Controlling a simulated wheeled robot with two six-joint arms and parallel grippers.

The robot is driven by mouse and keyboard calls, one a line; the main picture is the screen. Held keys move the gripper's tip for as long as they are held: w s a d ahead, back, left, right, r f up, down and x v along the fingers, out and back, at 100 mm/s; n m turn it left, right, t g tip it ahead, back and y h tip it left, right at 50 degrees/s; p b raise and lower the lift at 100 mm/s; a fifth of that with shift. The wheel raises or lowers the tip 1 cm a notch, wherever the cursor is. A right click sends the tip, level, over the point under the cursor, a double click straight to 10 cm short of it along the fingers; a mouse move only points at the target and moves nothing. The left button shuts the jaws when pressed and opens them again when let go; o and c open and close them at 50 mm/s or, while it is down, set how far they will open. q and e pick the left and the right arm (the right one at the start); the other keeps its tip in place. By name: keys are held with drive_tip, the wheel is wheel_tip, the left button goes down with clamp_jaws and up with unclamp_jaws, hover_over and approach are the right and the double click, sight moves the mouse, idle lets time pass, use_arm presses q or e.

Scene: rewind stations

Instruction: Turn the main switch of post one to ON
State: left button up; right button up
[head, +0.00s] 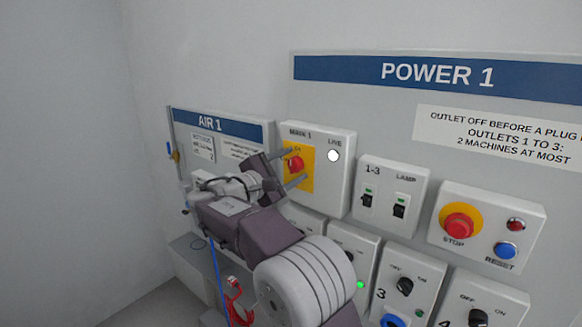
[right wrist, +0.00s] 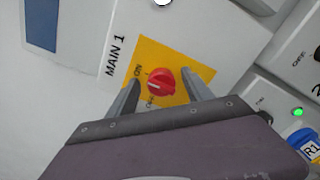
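The main switch is a red rotary knob (head: 295,164) on a yellow plate, on the white box marked MAIN 1 (head: 335,185) under the POWER 1 header. The knob also shows in the right wrist view (right wrist: 161,82), with ON and OFF lettered on its left side. I cannot tell for sure which mark its pointer faces. A round white lamp marked LIVE (head: 333,155) is beside it. My right gripper (head: 298,166) is open, its fingers on either side of the knob, with gaps visible in the right wrist view (right wrist: 163,78). My left gripper is not in view.
To the right are a 1-3 lamp switch box (head: 391,194) and a panel with a STOP button (head: 459,222) and blue RESET button (head: 505,250). Outlet boxes with knobs (head: 405,286) sit below. The AIR 1 board (head: 243,132) is at left.

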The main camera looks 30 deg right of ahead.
drive_tip(key=shift+a+f, duration=0.15)
drive_tip(key=shift+a, duration=0.25)
drive_tip(key=b+v, duration=0.1)
drive_tip(key=v, duration=0.7)
drive_tip(key=shift+s, duration=0.2)
